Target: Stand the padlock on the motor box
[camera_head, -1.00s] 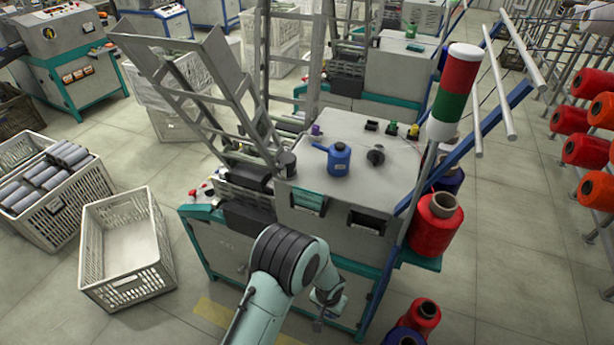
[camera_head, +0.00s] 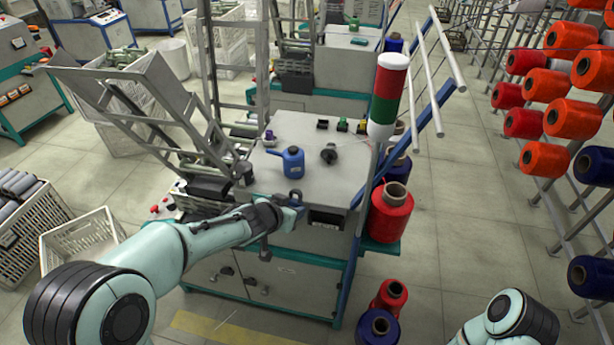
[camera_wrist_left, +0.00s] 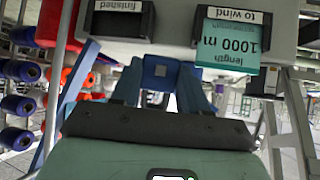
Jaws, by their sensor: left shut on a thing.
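The motor box (camera_head: 335,186) appears to be the grey machine housing with a flat top in the head view. My left gripper (camera_head: 293,201) is in front of the box's upper front face, near the top edge. It is shut on a small blue thing, apparently the padlock (camera_wrist_left: 158,72), which shows between the fingers in the left wrist view. In the head view the padlock is too small to tell from the fingers. My right gripper is out of view; only part of that arm shows at the lower right.
A blue oil can (camera_head: 292,163), a black knob (camera_head: 329,154) and several small items along the back edge stand on the box top. The top's front right is bare. A red-green signal column (camera_head: 388,95) rises at the right. A slanted metal frame (camera_head: 180,120) stands left.

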